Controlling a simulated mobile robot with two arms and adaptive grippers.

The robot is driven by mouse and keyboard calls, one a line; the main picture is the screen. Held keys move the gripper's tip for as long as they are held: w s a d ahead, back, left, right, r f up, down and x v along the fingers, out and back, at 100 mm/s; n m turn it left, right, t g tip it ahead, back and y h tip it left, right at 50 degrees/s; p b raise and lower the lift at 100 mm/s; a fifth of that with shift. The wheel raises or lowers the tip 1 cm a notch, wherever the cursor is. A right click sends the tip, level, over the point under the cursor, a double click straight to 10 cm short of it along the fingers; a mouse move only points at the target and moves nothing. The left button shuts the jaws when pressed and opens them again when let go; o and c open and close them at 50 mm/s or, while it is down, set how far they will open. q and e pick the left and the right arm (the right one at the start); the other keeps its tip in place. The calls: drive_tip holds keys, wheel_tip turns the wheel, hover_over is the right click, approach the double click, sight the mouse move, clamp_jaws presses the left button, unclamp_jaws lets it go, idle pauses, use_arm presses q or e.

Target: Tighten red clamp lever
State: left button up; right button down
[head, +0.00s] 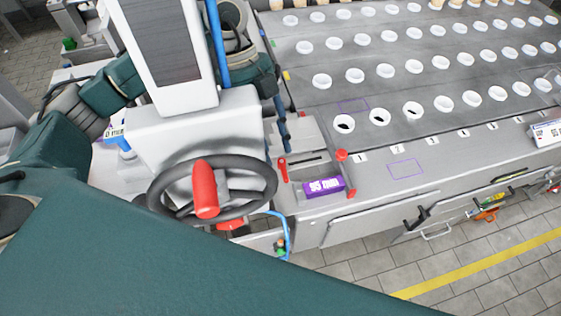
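A small red lever (283,168) stands upright at the left side of a grey panel, right of the handwheel. A second red handle with round ends (342,162) stands at the panel's right side. I cannot tell for certain which is the clamp lever. My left arm passes behind the white screen housing and comes out on its right. The narrow dark tip of my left gripper (284,130) points down, just above the small red lever; I see no clear contact. Its fingers are mostly hidden, so their opening is unclear. My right gripper is out of view.
A black handwheel (262,200) with a red grip (205,190) stands in front of the screen housing (165,60). A purple box (323,187) lies on the panel. Rows of white cups (379,117) fill the conveyor at right. My dark green arm link covers the lower left.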

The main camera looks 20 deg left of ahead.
sight(284, 172)
use_arm(q)
drive_tip(key=p+x, duration=0.1)
drive_tip(key=x, duration=0.4)
drive_tip(key=shift+d+f, duration=0.15)
drive_tip(key=shift+d, duration=0.05)
drive_tip(key=shift+s+d+f, duration=0.1)
drive_tip(key=shift+f, duration=0.3)
drive_tip(key=shift+c, duration=0.5)
clamp_jaws()
